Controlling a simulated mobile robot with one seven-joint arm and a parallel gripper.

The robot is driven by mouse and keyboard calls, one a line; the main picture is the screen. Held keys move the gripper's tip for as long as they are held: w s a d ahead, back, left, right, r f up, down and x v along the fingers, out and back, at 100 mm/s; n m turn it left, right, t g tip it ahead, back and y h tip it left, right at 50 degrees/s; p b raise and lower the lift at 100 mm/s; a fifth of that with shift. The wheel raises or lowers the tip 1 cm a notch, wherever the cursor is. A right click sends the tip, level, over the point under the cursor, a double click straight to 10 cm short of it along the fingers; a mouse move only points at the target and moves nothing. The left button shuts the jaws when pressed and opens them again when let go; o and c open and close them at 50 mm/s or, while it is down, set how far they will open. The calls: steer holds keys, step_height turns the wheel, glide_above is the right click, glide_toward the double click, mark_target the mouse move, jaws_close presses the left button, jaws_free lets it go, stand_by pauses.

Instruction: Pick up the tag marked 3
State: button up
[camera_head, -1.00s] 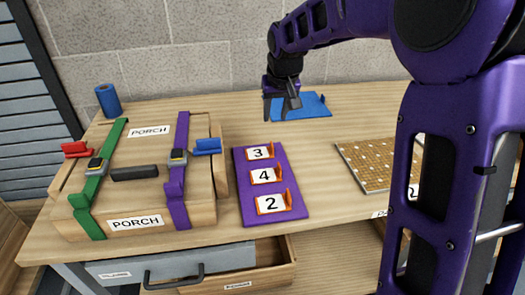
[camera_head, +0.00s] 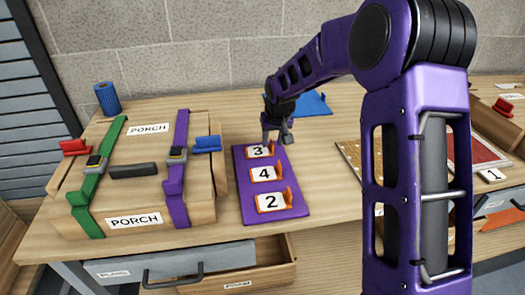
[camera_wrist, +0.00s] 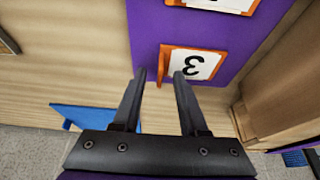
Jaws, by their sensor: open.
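The tag marked 3 (camera_head: 258,152) is a white card in an orange holder with an upright tab. It sits at the far end of a purple board (camera_head: 243,212) on the table. In the wrist view the tag (camera_wrist: 193,66) shows upside down, just beyond and right of my fingertips. My gripper (camera_head: 277,140) is open and empty, above the board's far edge beside the tag; it also shows in the wrist view (camera_wrist: 160,76). Tags marked 4 (camera_head: 264,174) and 2 (camera_head: 271,202) lie nearer on the same board.
A wooden case labelled PORCH (camera_head: 137,195) with green and purple straps stands left of the board. A blue plate (camera_head: 312,105) lies behind my gripper. A blue roll (camera_head: 108,98) stands back left. A tan grid panel (camera_head: 350,152) lies right, partly hidden by my arm.

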jaws_close()
steer(key=shift+r, duration=0.15)
stand_by(0.4)
